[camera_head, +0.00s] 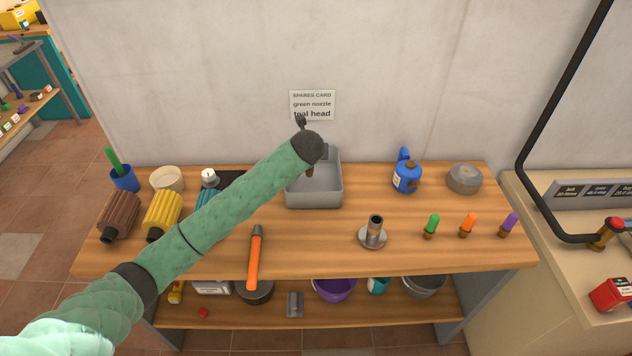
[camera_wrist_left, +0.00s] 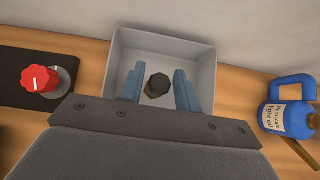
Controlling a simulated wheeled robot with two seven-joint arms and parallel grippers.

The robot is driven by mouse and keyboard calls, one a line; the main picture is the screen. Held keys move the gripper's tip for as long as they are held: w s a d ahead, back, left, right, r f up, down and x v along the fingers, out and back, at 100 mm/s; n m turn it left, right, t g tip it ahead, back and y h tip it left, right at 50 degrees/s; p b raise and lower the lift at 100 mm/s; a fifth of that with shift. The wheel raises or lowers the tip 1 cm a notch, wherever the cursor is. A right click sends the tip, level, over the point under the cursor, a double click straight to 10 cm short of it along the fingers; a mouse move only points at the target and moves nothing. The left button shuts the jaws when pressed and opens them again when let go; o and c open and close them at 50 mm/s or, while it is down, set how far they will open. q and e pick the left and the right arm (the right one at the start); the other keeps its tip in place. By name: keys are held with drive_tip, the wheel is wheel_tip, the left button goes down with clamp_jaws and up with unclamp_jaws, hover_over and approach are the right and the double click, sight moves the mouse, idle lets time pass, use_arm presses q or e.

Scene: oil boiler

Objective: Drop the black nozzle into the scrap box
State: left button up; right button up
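The scrap box appears to be the grey open box (camera_head: 328,199) at the back middle of the bench. In the left wrist view its rim (camera_wrist_left: 205,50) surrounds my fingers. My left gripper (camera_wrist_left: 158,88) points down over the box, its two blue fingers apart. The black nozzle (camera_wrist_left: 158,84), with a brass-coloured lower part, shows between the fingers with gaps on both sides. Whether it rests on the box floor or is above it I cannot tell. In the head view my arm hides most of this gripper. My right gripper is in neither view.
A blue oil jug (camera_head: 407,175) and a grey round tin (camera_head: 464,179) stand right of the box. Green (camera_head: 431,226), orange (camera_head: 467,225) and purple (camera_head: 509,224) nozzles stand at right.

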use_arm(q)
drive_tip(key=shift+o, duration=1.3)
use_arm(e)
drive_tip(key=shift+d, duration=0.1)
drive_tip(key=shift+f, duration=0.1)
use_arm(q)
drive_tip(key=shift+s+r, duration=0.3)
drive_tip(key=shift+s, duration=0.05)
drive_tip(key=b+v, duration=0.2)
drive_tip(key=v, duration=0.5)
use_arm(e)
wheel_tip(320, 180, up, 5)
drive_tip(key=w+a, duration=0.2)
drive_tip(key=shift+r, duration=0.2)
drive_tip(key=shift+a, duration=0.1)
